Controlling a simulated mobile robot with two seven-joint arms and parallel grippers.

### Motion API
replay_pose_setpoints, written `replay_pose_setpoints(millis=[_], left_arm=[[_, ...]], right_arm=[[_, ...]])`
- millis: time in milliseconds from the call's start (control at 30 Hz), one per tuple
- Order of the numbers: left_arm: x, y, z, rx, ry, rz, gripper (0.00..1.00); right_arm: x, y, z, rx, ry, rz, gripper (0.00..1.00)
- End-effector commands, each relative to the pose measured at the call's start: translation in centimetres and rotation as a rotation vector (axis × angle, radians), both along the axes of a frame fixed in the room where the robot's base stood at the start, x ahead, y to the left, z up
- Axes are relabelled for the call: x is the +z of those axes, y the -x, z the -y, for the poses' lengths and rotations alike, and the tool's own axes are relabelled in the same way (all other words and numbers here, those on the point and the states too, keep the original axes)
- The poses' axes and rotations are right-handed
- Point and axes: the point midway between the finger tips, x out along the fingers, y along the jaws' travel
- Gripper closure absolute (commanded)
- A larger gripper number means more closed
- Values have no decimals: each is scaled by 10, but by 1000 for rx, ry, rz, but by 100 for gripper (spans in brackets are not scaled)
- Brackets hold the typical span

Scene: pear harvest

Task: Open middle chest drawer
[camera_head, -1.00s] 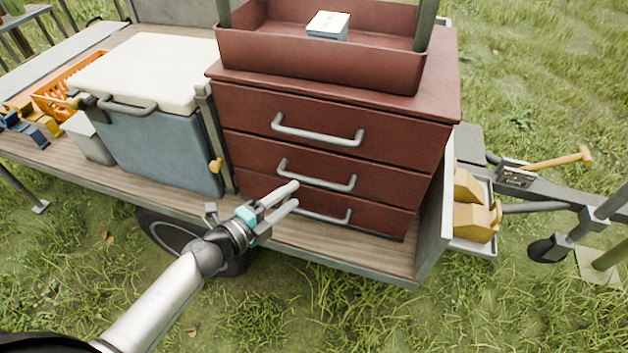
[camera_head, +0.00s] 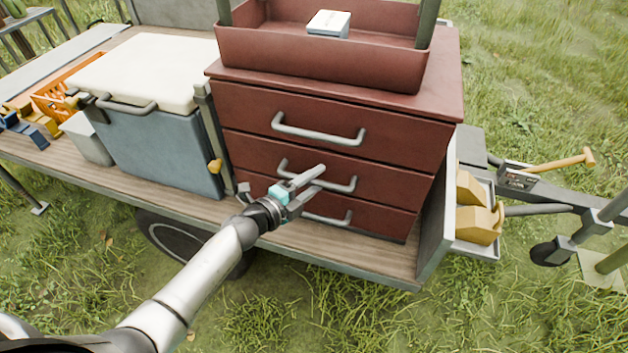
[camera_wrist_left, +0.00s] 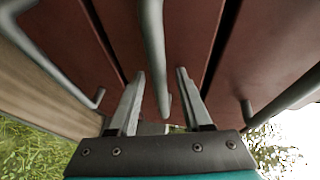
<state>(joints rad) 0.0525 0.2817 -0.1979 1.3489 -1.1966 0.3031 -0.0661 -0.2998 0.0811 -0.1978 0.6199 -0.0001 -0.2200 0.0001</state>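The red-brown chest (camera_head: 225,95) has three drawers, all closed. The middle drawer (camera_head: 395,187) has a grey bar handle (camera_head: 346,187), partly hidden behind my left gripper (camera_head: 316,176). In the left wrist view this handle (camera_wrist_left: 153,45) runs between the two open fingers of the gripper (camera_wrist_left: 160,85), with a gap on each side. The fingers are not closed on it. The top drawer handle (camera_head: 318,134) is above the gripper and the bottom drawer handle (camera_head: 328,217) is below it. My right gripper is not in view.
The chest stands on a wooden trailer bed (camera_head: 340,252). A blue cooler with a white lid (camera_head: 150,70) stands to its left. An open red tray (camera_head: 320,60) with a small box (camera_head: 328,23) tops the chest. A grey panel (camera_head: 436,225) stands at the right.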

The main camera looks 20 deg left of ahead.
Motion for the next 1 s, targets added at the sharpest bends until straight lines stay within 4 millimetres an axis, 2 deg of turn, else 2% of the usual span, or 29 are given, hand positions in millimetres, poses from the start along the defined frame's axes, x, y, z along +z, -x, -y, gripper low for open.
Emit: replay_pose_setpoints(millis=[67, 400, 1000], left_arm=[[0, 0, 0, 0, 0, 0, 60], [0, 0, 0, 0, 0, 0, 99], [0, 0, 0, 0, 0, 0, 100]], right_arm=[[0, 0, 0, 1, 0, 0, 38], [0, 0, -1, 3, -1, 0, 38], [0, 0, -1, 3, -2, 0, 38]])
